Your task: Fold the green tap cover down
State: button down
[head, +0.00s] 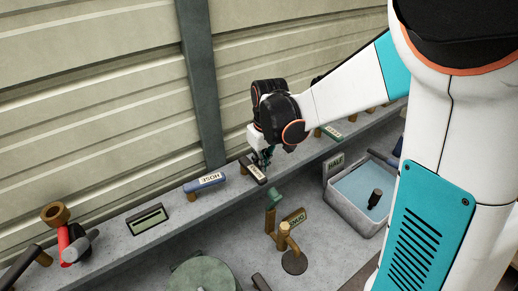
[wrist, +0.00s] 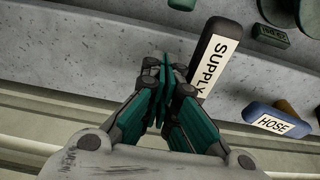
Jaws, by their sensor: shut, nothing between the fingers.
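My gripper (head: 262,160) is shut and empty. It hangs over the grey ledge beside the dark bar labelled SUPPLY (head: 253,170). In the wrist view its closed teal fingers (wrist: 163,72) are close beside the SUPPLY bar (wrist: 213,52); I cannot tell whether they touch. A small green piece (head: 274,195) stands beside the brass tap (head: 286,238), below the ledge. Another green labelled bar (head: 332,132) lies on the ledge to the right of my gripper. I cannot tell for certain which green piece is the tap cover.
The blue HOSE bar (head: 205,182) is left of SUPPLY on the ledge, before a ribbed wall (head: 90,100). A framed green plate (head: 148,218) is farther left. A basin (head: 347,212) of water stands at right, and a round green lid (head: 203,277) is at the front.

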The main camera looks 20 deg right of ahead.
aim_at(268, 175)
jog(key=shift+s+d+f+b, duration=0.15)
jog(key=shift+s+d+f, duration=0.15)
jog(key=shift+s+f, duration=0.5)
jog(key=shift+s+d+f+b, duration=0.15)
jog(key=shift+s+d+f, duration=0.1)
jog(key=shift+s+f, duration=0.45)
jog(key=shift+s+r, duration=0.15)
jog(key=shift+s, duration=0.05)
